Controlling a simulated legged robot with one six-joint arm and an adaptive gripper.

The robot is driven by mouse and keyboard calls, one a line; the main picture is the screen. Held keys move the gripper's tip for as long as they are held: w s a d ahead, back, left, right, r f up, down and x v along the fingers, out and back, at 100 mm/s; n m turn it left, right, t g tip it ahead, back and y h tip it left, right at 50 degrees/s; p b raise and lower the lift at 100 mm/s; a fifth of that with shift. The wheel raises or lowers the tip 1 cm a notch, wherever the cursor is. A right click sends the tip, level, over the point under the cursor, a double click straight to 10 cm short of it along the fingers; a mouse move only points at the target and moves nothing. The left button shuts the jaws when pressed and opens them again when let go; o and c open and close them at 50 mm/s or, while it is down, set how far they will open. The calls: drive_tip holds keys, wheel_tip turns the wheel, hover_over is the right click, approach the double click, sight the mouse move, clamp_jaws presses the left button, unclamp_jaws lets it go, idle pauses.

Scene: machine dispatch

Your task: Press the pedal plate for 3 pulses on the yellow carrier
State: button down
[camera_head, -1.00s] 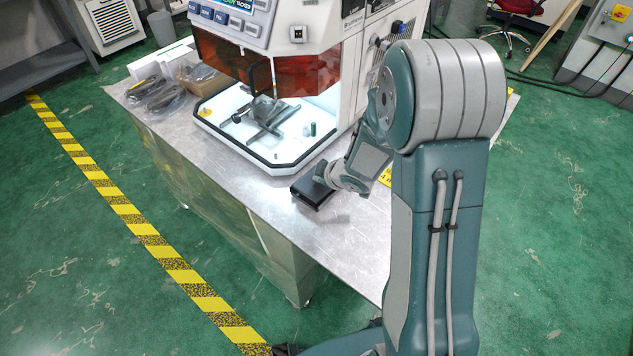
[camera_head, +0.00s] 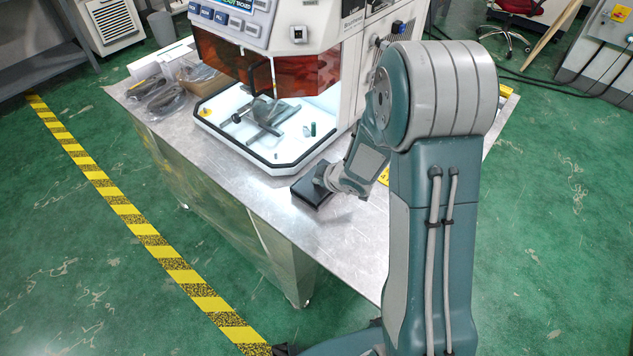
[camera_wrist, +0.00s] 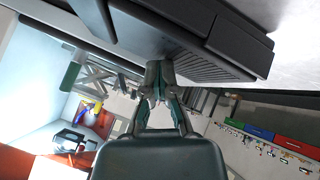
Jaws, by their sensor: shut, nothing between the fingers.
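The pedal (camera_head: 306,194) is a low dark block on the metal table in front of the machine. In the wrist view, its dark body and ribbed plate (camera_wrist: 208,66) fill the upper part. My gripper (camera_wrist: 157,68) is shut and empty, with its fingertips against or very close to the pedal; contact is not clear. In the head view, my gripper (camera_head: 324,178) is at the pedal's right end, its fingertips hidden. A small yellow item (camera_head: 206,112) sits at the left of the lit machine bay; I cannot tell whether it is the yellow carrier.
The machine bay (camera_head: 232,141) holds a grey fixture (camera_head: 266,112) and a small green cylinder (camera_head: 313,129). Bagged dark parts (camera_head: 160,95) and an open box (camera_head: 200,80) lie at the table's left. The table is clear in front of the pedal.

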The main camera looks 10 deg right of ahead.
drive_tip(key=shift+f, duration=0.15)
idle(0.3)
drive_tip(key=shift+d+r, duration=0.1)
drive_tip(key=shift+r, duration=0.95)
drive_tip(key=shift+w+d+r, duration=0.1)
drive_tip(key=shift+d+r, duration=0.05)
drive_tip(key=shift+r, duration=1.1)
drive_tip(key=shift+w+d+r, duration=0.1)
drive_tip(key=shift+r, duration=1.15)
wheel_tip(320, 180, up, 4)
drive_tip(key=shift+w+d+f, duration=0.1)
drive_tip(key=shift+w+f, duration=0.05)
drive_tip(key=shift+f, duration=0.1)
